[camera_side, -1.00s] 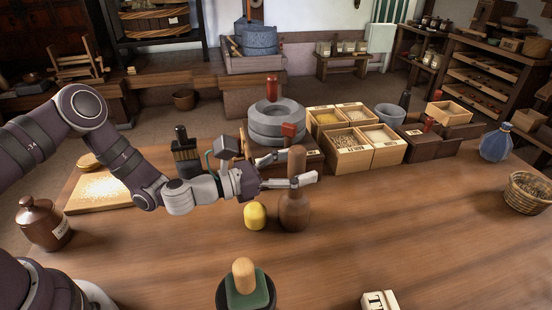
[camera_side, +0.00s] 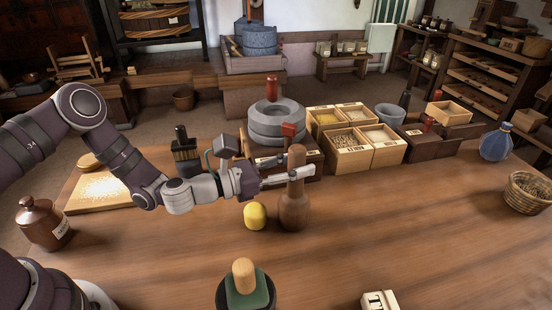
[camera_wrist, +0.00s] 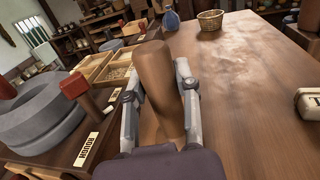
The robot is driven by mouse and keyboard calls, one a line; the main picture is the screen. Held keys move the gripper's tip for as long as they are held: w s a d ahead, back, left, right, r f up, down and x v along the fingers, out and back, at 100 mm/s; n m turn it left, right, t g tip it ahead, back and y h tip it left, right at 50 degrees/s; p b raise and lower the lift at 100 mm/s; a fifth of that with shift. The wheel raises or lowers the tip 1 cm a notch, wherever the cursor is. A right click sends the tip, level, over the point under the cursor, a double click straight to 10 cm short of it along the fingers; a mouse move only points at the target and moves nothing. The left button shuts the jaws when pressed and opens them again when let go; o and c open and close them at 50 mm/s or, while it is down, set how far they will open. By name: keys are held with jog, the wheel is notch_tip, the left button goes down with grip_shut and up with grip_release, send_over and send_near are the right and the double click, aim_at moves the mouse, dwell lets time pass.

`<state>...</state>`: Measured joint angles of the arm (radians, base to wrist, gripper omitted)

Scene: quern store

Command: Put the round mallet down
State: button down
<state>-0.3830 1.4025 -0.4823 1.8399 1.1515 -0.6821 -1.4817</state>
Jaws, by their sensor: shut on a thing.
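The round mallet (camera_side: 293,210) is brown wood with a wide round head and a thinner handle. In the side view it stands upright with its head down, apparently on the table (camera_side: 420,220). My gripper (camera_side: 300,174) is shut on its handle, one finger on each side. In the wrist view the handle (camera_wrist: 160,75) rises between the fingers of my gripper (camera_wrist: 158,100). The mallet's head is mostly hidden there.
A yellow rounded block (camera_side: 255,216) stands just left of the mallet. The grey quern stones (camera_side: 273,130) and grain boxes (camera_side: 348,158) are behind. A green-topped object (camera_side: 246,288) stands in front. The table to the right is clear up to the basket (camera_side: 527,192).

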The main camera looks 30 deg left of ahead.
notch_tip(320, 180, up, 21)
jog(key=w+a+n+t+y, duration=0.2)
jog(key=a+n+y, duration=0.25)
jog(key=a, duration=0.85)
jog(key=w+a+n+t+y, duration=0.1)
jog(key=w+a+n+y, duration=0.15)
jog(key=a+y, duration=0.7)
jog(key=s+a+n+g+y, duration=0.1)
jog(key=s+a+n+y, duration=0.3)
jog(key=a, duration=0.8)
jog(key=s+a+n+g+y, duration=0.1)
jog(key=s+a+n+y, duration=0.1)
jog(key=s+a, duration=0.75)
notch_tip(320, 180, down, 21)
jog(key=w+a, duration=0.2)
jog(key=a, duration=0.1)
jog(key=shift+w+n, duration=0.3)
jog(key=shift+w, duration=0.05)
jog(key=c, duration=0.8)
grip_release()
jog(key=shift+f, duration=0.1)
